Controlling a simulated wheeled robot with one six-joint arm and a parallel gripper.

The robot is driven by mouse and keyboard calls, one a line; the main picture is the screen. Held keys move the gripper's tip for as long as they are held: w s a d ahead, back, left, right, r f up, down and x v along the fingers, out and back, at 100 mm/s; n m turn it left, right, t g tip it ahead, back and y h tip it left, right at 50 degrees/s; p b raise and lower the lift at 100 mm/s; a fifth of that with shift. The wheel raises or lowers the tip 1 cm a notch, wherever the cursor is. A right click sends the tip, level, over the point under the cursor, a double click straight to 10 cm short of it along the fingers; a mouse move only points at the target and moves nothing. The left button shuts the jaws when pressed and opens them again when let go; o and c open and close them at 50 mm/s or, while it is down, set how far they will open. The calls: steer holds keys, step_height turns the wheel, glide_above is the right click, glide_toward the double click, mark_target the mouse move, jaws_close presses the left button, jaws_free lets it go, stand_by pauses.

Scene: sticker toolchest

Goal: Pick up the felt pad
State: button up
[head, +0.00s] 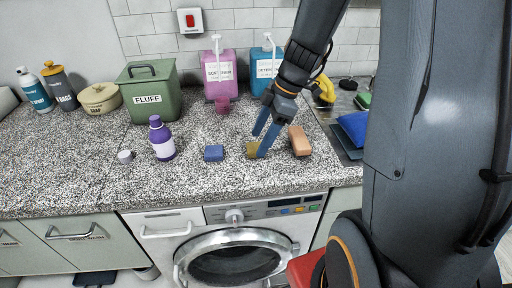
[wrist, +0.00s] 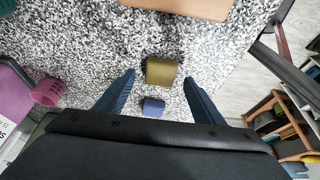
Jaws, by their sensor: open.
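A small olive-yellow block (head: 252,149) lies on the speckled counter; it also shows in the wrist view (wrist: 161,71). A smaller-looking blue block (head: 214,153) lies to its left, and it shows in the wrist view (wrist: 153,105) nearer my gripper's body. An orange-brown block (head: 299,140) lies to the right, cut off in the wrist view (wrist: 180,8). No label tells which is the felt pad. My gripper (head: 259,144) is open and empty, pointing down at the olive block. In the wrist view its fingertips (wrist: 159,77) lie either side of that block, without visible contact.
A purple bottle (head: 161,138) and white cap (head: 125,156) stand to the left. A green FLUFF bin (head: 152,91), a pink dispenser (head: 220,74) with a pink cup (head: 222,104), and a blue dispenser (head: 264,70) stand behind. The counter's front edge is close, above a washer (head: 235,255).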

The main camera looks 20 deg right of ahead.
steer(key=shift+x, duration=1)
steer(key=c, duration=1.1)
steer(key=shift+r, duration=0.1)
step_height(320, 180, up, 10)
steer(key=b, duration=0.1)
steer(key=shift+o, duration=1.3)
steer(key=shift+c, duration=0.9)
steer(key=shift+s, duration=0.15)
